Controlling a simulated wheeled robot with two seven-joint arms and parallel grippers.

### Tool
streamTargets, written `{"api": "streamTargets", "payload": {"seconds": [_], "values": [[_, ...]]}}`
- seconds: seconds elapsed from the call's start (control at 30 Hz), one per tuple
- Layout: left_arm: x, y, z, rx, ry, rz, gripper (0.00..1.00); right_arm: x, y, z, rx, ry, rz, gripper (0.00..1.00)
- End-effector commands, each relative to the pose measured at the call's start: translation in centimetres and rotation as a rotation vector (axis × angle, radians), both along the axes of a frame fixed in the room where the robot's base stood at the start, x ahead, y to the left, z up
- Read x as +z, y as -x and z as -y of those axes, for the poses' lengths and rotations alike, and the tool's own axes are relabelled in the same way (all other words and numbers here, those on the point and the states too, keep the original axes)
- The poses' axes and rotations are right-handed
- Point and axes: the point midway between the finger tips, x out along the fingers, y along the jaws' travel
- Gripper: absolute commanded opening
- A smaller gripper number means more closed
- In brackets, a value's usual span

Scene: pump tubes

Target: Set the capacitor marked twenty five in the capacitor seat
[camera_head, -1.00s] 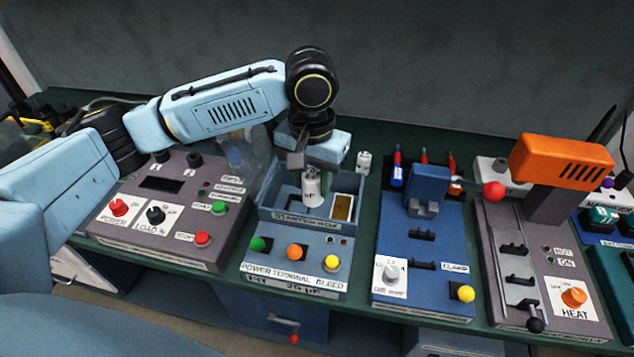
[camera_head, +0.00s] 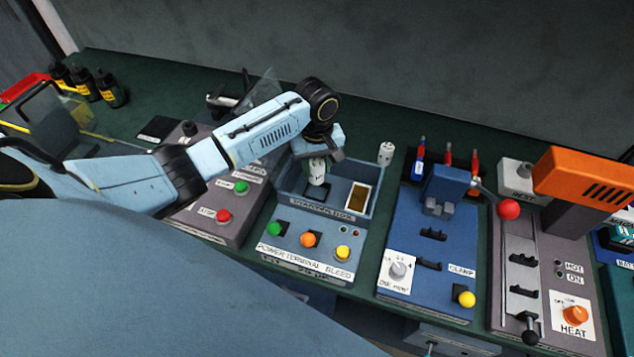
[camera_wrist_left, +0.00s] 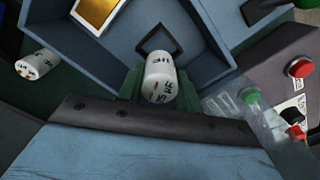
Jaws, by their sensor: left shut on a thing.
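My left gripper (camera_head: 318,158) is shut on a white cylindrical capacitor (camera_head: 317,174) and holds it upright over the blue starter box (camera_head: 372,208). The capacitor also shows in the left wrist view (camera_wrist_left: 160,80), with partly legible dark print that ends in "µF"; I cannot read its number surely. A dark square seat (camera_wrist_left: 148,45) in the box floor lies just beyond the capacitor in that view. Whether the capacitor's lower end touches the seat cannot be told. My right gripper is not in view.
A second white capacitor (camera_head: 386,153) stands on the bench behind the box. A gold-faced part (camera_head: 357,197) sits in the box's right side. Green, orange and yellow buttons line the box front. A blue clamp unit (camera_head: 430,235) stands to the right.

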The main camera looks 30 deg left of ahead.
Motion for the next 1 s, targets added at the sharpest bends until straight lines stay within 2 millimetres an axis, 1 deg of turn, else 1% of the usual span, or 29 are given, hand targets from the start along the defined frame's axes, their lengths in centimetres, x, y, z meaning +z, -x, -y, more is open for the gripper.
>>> {"api": "streamTargets", "payload": {"seconds": [0.03,0.1,0.27,0.5,0.77,0.9,0.93,1.0], "values": [[-1.0,0.0,0.0,-0.001,-0.001,-0.002,0.08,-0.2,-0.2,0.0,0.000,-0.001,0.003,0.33],[-1.8,0.0,0.0,-0.001,-0.001,-0.001,0.08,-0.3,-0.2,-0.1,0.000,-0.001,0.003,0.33],[-2.9,0.0,0.0,-0.002,0.000,0.000,0.08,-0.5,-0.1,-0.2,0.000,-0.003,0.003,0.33],[-6.0,0.0,0.0,-0.003,-0.001,0.001,0.08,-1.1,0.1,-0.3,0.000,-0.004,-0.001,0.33],[-6.1,0.0,0.0,-0.004,-0.001,0.002,0.08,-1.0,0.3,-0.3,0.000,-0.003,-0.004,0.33],[-6.5,0.0,0.0,-0.003,-0.001,0.001,0.08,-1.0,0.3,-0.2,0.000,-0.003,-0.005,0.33],[-6.4,0.0,0.0,-0.003,-0.001,0.001,0.39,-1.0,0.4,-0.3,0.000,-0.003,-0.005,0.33],[-6.4,0.0,0.0,-0.004,-0.001,0.001,0.48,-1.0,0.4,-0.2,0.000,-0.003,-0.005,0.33]]}}
